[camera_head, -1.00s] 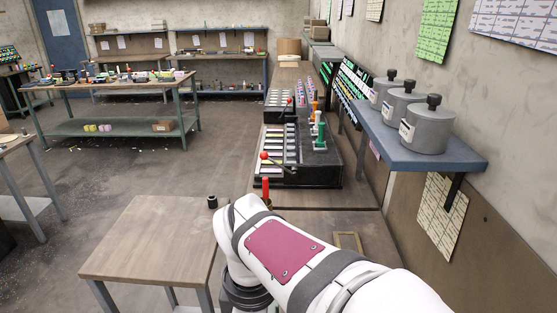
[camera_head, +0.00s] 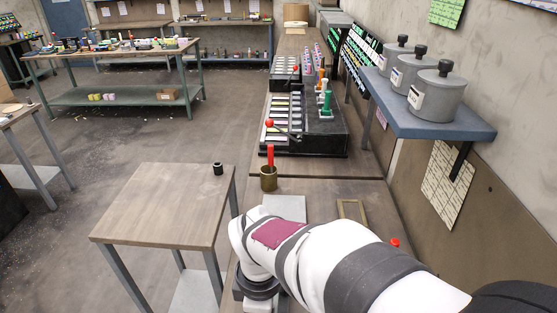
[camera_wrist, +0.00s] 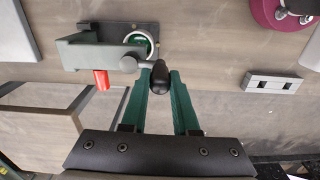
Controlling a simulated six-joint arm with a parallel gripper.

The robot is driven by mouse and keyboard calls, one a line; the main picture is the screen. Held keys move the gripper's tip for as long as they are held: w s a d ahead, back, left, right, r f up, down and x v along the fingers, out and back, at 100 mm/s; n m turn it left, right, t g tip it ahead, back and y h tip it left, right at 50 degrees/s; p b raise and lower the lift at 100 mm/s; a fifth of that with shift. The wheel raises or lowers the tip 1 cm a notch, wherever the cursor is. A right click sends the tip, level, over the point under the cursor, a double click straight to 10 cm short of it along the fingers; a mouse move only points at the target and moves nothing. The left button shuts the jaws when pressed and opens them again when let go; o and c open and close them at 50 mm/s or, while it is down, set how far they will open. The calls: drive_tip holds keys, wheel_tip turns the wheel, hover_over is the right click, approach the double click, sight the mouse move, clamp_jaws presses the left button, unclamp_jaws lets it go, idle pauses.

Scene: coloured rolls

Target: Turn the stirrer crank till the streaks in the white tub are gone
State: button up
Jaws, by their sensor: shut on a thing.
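In the wrist view, my gripper (camera_wrist: 161,75) has two green fingers closed around the dark knob (camera_wrist: 160,80) at the end of the stirrer crank (camera_wrist: 146,64). The crank's metal arm runs up and left to a grey-green stirrer frame (camera_wrist: 80,55) on a dark base plate. The white tub (camera_wrist: 153,38) shows as a round white rim beside the frame, with green inside. The frame partly covers the tub, and I cannot tell streaks in it. A red grip (camera_wrist: 101,79) sticks out from the frame's left part. In the head view my arm hides the gripper.
In the wrist view, a maroon round thing (camera_wrist: 275,12) is at upper right and a grey slotted block (camera_wrist: 271,83) at right. In the head view, a brass cup (camera_head: 268,182) holding a red-handled thing and an empty frame (camera_head: 352,209) stand beyond my arm. Grey canisters (camera_head: 436,92) line the shelf.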

clamp_jaws()
drive_tip(key=w+a+m, duration=0.2)
drive_tip(key=w+m, duration=0.1)
drive_tip(key=m, duration=0.7)
drive_tip(key=w+a+m, duration=0.2)
drive_tip(key=w+m, duration=0.1)
drive_tip(key=m, duration=0.8)
drive_tip(key=shift+m, duration=0.3)
drive_tip(key=shift+w, duration=0.1)
idle(0.4)
drive_tip(key=o, duration=0.9)
unclamp_jaws()
